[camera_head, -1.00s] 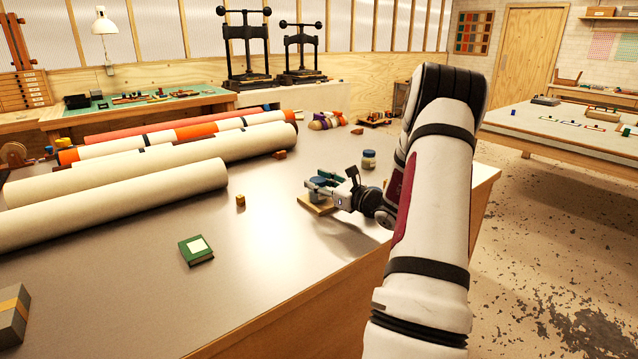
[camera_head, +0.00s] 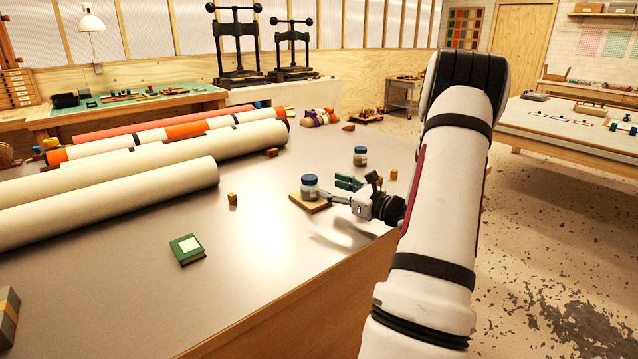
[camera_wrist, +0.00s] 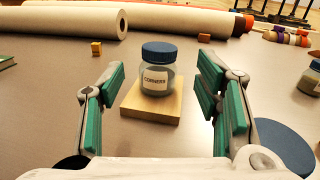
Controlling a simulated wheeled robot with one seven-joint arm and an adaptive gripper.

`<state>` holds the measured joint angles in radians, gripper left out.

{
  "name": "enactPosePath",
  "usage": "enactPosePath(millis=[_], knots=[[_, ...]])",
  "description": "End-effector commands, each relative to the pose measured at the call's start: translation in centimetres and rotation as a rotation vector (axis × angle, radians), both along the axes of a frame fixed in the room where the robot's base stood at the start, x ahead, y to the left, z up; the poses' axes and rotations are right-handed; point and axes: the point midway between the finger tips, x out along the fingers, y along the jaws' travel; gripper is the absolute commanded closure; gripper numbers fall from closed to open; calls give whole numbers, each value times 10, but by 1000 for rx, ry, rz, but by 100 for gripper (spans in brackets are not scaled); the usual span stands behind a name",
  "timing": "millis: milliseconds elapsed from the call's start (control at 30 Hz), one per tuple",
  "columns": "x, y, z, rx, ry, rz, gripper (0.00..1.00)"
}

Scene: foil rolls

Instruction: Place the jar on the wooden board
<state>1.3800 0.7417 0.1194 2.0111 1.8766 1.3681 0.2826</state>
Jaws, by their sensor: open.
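A glass jar with a blue lid and a label reading "CORNERS" (camera_wrist: 158,72) stands upright on the wooden board (camera_wrist: 136,106). In the head view the jar (camera_head: 310,187) is on the small square board (camera_head: 297,199) near the table's right part. My gripper (camera_head: 340,191) is to the right of the jar, apart from it. In the wrist view its green-padded fingers (camera_wrist: 160,90) are spread wide, with the jar beyond and between them and nothing held.
A second blue-lidded jar (camera_head: 360,156) stands behind my gripper; small wooden blocks (camera_head: 232,198) lie on the table. Long rolls (camera_head: 110,190) fill the left side. A green book (camera_head: 187,249) lies at front left. The table's front middle is clear.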

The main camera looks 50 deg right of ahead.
Motion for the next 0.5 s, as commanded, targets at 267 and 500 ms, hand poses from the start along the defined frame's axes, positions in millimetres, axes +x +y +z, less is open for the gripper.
enactPosePath(millis=[267, 500], knots=[[-34, 2, 0, -1, 0, -1, 42], [-32, 12, 5, -16, 7, 29, 42]])
